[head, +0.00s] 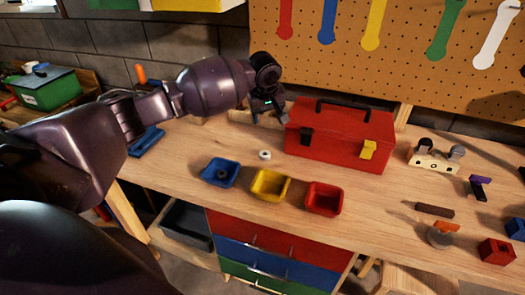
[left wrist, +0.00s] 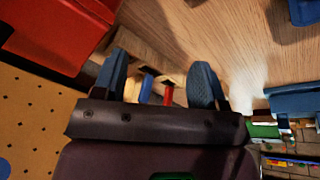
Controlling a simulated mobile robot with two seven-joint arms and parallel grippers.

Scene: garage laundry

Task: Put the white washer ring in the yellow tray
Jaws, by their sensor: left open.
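The white washer ring (head: 265,155) lies on the wooden bench, behind and between the blue and yellow trays and left of the red toolbox. The yellow tray (head: 270,185) stands in front of it, in the middle of three trays, and looks empty. My left gripper (head: 270,116) is above the back of the bench, beside the toolbox's left end and behind the ring. In the left wrist view its two fingers (left wrist: 158,82) are apart with nothing held between them. I cannot make out the ring in that view. My right gripper is not in view.
The blue tray (head: 220,172) holds a dark ring; the red tray (head: 323,198) looks empty. The red toolbox (head: 340,138) stands at the back, also in the left wrist view (left wrist: 55,30). A blue object (head: 147,140) lies at the left end. Small parts and blocks lie to the right.

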